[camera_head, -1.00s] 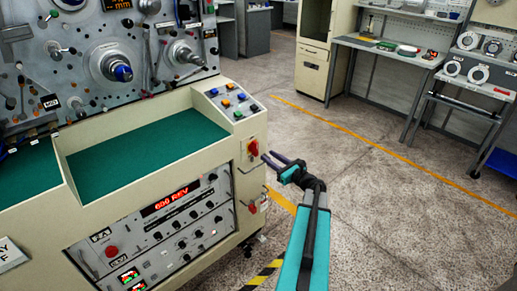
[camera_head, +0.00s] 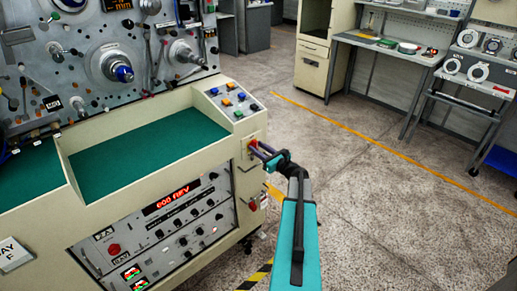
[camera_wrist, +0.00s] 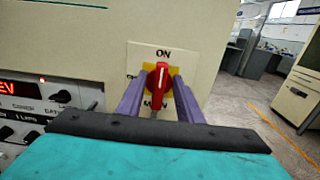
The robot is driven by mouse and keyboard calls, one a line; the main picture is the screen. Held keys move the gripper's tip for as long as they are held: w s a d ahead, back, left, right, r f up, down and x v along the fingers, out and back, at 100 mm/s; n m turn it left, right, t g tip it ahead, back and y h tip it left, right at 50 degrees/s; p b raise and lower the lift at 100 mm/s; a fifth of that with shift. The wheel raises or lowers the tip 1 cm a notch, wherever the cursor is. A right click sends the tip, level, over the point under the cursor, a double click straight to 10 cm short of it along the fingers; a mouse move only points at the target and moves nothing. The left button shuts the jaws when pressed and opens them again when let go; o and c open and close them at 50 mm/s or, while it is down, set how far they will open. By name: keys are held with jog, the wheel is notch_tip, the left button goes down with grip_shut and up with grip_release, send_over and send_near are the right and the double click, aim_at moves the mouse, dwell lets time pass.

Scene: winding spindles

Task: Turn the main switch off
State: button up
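The main switch has a red rotary handle (camera_wrist: 157,84) on a yellow plate (camera_wrist: 150,73) in the wrist view. The handle stands upright, its upper end toward the word ON. Other lettering at its left and below is partly covered or unclear. In the head view the red handle (camera_head: 253,145) sits on the right end of the cream machine cabinet. My gripper (camera_wrist: 158,88) is open, with one purple finger on each side of the handle. I cannot tell whether the fingers touch it. In the head view my gripper (camera_head: 261,150) reaches the switch from the right.
A second red knob (camera_head: 252,205) sits lower on the same cabinet side, near a metal handle. A sloped button panel (camera_head: 234,102) is above the switch. An instrument rack (camera_head: 160,232) with a red display is at left. The floor at right is open.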

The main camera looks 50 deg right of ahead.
jog(key=shift+c, duration=0.2)
grip_shut()
jog(key=shift+a+f+n+b, duration=0.15)
jog(key=shift+n+b, duration=0.45)
jog(key=shift+b, duration=0.9)
jog(key=n+b, duration=0.1)
jog(key=b, duration=0.2)
jog(key=shift+f+n, duration=0.15)
jog(key=shift+n, duration=0.25)
jog(key=n+b, duration=0.2)
jog(key=b, duration=0.1)
jog(key=n+b, duration=0.2)
jog(key=b, duration=0.2)
jog(key=n+b, duration=0.2)
jog(key=b, duration=0.2)
jog(key=shift+a+f, duration=0.15)
jog(key=shift+a, duration=0.15)
jog(key=n+b, duration=0.2)
jog(key=b, duration=0.1)
jog(key=n+b, duration=0.2)
jog(key=b, duration=0.2)
jog(key=n+b, duration=0.2)
jog(key=b, duration=0.1)
jog(key=shift+a+f, duration=0.15)
jog(key=shift+f, duration=0.15)
jog(key=n+b, duration=0.2)
jog(key=b, duration=0.2)
jog(key=shift+n, duration=0.4)
jog(key=shift+r, duration=0.1)
